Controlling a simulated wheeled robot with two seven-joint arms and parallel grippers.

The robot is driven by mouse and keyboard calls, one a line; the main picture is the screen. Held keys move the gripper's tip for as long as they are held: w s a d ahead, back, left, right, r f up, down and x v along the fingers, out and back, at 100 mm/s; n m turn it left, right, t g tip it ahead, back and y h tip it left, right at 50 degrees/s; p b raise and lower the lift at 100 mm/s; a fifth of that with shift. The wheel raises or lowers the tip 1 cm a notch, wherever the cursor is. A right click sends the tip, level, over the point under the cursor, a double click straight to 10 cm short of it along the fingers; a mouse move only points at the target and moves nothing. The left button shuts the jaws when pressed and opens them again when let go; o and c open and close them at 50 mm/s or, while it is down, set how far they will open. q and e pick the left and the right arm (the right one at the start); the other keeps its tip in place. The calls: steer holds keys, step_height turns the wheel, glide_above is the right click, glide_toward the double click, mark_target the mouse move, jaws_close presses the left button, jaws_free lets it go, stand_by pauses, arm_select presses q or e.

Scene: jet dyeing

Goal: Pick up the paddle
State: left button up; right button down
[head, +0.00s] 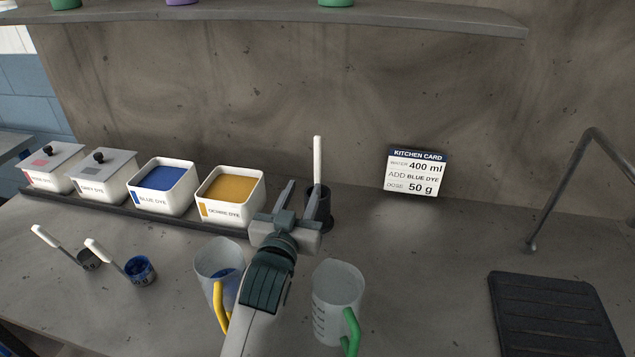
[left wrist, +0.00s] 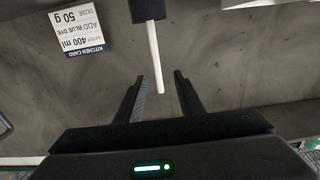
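The paddle shows as a white upright handle (head: 317,160) standing in a dark cup (head: 318,212) at the back of the counter. My left gripper (head: 303,187) is open and empty, its fingers pointing at the wall just left of the handle in the head view. In the left wrist view, which looks upside down, the white handle (left wrist: 154,55) reaches from the dark holder (left wrist: 147,10) into the gap between the open fingers (left wrist: 159,77). I cannot tell how deep it lies between them. The paddle's lower end is hidden in the cup. My right gripper is not in view.
A yellow-handled jug (head: 215,262) with blue liquid and a green-handled jug (head: 338,290) flank my left arm. Dye bins, including ochre (head: 230,197) and blue (head: 162,190), line the back left. The kitchen card (head: 415,173) is at the wall. Clear counter lies right of the cup.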

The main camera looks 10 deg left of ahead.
mark_target(317, 161)
arm_select(q)
steer(key=w+p, duration=0.1)
steer(key=w, duration=0.5)
steer(key=shift+w+p, duration=0.3)
steer(key=shift+w, duration=0.1)
steer(key=shift+w+d+r+p, duration=0.1)
steer(key=shift+w+r+p, duration=0.25)
steer(key=shift+w+p, duration=0.05)
steer(key=w, duration=0.1)
steer(key=w+p, duration=0.1)
steer(key=w, duration=0.1)
steer(key=shift+d+r+p, duration=0.3)
steer(key=shift+r, duration=0.1)
steer(key=shift+w+f, duration=0.15)
steer(key=shift+w, duration=0.55)
